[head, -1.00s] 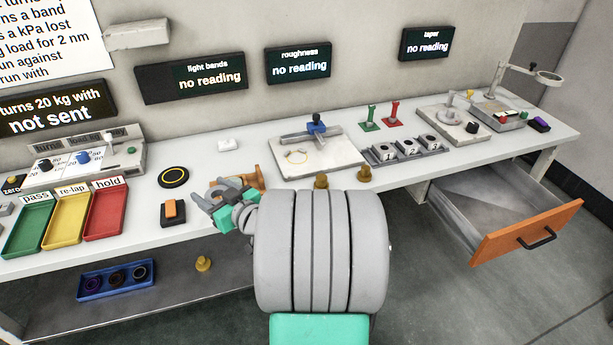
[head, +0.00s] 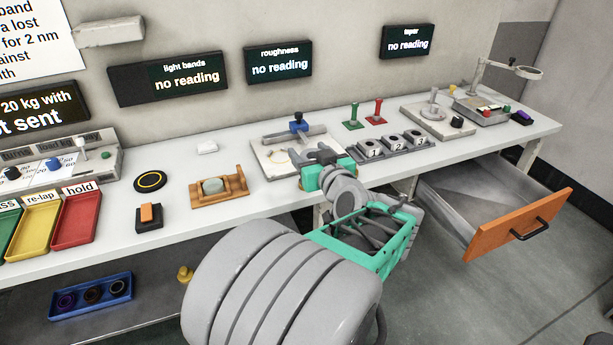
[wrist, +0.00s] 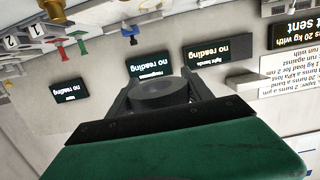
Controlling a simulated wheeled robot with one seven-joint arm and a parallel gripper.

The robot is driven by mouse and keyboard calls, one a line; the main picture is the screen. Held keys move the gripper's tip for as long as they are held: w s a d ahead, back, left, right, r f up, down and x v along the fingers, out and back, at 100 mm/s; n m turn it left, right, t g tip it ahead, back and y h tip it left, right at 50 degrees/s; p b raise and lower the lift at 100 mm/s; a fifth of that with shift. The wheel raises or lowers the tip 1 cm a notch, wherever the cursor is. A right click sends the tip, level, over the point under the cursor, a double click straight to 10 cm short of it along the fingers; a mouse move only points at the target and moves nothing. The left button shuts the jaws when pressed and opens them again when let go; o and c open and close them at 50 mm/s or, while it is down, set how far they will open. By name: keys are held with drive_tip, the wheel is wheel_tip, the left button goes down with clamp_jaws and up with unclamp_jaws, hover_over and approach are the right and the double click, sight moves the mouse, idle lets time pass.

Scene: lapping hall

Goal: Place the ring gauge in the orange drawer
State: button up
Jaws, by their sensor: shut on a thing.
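My gripper (head: 322,160) is in the middle of the head view, above the front part of the bench. In the wrist view its two fingers are shut on a dark grey ring (wrist: 158,92), which looks like the ring gauge. The ring's hole is partly visible. In the head view the ring is hard to make out from the dark fingers. The orange drawer (head: 520,225) is pulled open under the right end of the bench, to the right of and lower than my gripper. Its visible grey inside (head: 465,185) looks empty.
Near my gripper are a pale plate (head: 262,158) with a blue-knobbed fixture and a grey rack (head: 392,146) of numbered pieces. A wooden stand (head: 219,190) holding a pale disc is left. A blue tray (head: 90,297) of rings sits on the lower shelf. Floor before the drawer is clear.

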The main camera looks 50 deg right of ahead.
drive_tip(key=shift+w+a+f, duration=0.1)
drive_tip(key=shift+a+f, duration=0.2)
drive_tip(key=shift+f, duration=0.25)
drive_tip(key=shift+y, duration=0.3)
drive_tip(key=w+d+f, duration=0.1)
drive_tip(key=w+d, duration=0.1)
drive_tip(key=w+d+f, duration=0.4)
drive_tip(key=d, duration=0.1)
drive_tip(key=shift+w+d, duration=0.1)
drive_tip(key=shift+w, duration=0.25)
drive_tip(key=d+f, duration=0.1)
drive_tip(key=w+d+f, duration=0.1)
drive_tip(key=f, duration=0.1)
drive_tip(key=w+f, duration=0.1)
drive_tip(key=shift+w+d+f, duration=0.2)
drive_tip(key=shift+d, duration=0.2)
drive_tip(key=f, duration=0.3)
drive_tip(key=shift+w+d+f+b, duration=0.1)
drive_tip(key=shift+w+d+b, duration=0.15)
drive_tip(key=shift+b, duration=0.15)
